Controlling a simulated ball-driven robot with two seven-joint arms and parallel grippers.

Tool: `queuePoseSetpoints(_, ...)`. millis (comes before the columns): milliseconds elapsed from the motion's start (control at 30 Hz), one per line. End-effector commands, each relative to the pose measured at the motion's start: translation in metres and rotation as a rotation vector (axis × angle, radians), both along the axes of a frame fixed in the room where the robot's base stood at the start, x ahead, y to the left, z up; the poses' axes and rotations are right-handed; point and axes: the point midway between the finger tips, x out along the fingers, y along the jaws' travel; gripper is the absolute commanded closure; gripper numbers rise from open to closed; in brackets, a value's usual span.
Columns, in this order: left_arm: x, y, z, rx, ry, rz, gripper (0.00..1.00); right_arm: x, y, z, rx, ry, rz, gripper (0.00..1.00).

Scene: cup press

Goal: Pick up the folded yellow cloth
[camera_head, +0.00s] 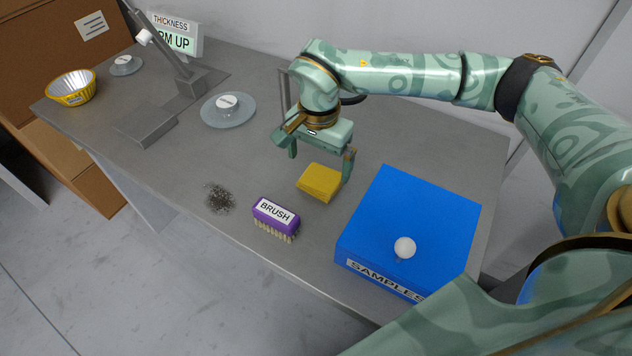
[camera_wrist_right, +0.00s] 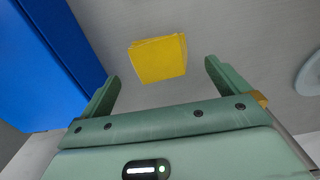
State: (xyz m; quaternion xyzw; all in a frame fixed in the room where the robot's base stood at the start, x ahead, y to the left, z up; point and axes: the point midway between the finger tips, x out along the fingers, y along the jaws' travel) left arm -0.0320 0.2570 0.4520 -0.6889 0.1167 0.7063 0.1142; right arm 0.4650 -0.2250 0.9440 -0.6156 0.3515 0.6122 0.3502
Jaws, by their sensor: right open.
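My right gripper (camera_head: 320,162) is open and empty, above and a little behind the cloth. Its fingers (camera_wrist_right: 160,75) do not touch the cloth in the wrist view. My left gripper does not show in either view.
The purple brush (camera_head: 275,218) lies left of the cloth, with a dark pile of debris (camera_head: 219,198) beside it. The blue SAMPLES box (camera_head: 425,215) stands close on the right with a white knob. A press stand (camera_head: 190,80), a round plate (camera_head: 228,115) and a yellow bowl (camera_head: 71,94) are farther left.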

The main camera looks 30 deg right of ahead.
Motion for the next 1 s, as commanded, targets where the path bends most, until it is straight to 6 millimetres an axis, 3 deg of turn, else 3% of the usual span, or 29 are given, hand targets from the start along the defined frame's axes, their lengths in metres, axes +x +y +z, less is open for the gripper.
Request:
queuePoseSetpoints(233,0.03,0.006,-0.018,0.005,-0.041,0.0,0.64,0.003,0.002,-0.044,-0.001,0.009,0.0,0.0)
queuePoseSetpoints(567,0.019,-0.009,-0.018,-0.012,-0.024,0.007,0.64,0.003,0.002,-0.051,-0.002,0.003,0.0,0.0)
queuePoseSetpoints(700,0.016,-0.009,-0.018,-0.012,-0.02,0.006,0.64,0.003,0.002,-0.051,-0.002,0.003,0.0,0.36)
queuePoseSetpoints(733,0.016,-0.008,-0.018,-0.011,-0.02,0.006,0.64,0.003,0.002,-0.051,-0.002,0.003,0.0,0.41)
queuePoseSetpoints(1000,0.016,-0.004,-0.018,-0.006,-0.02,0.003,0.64,0.003,0.002,-0.051,-0.002,0.003,0.0,0.41)
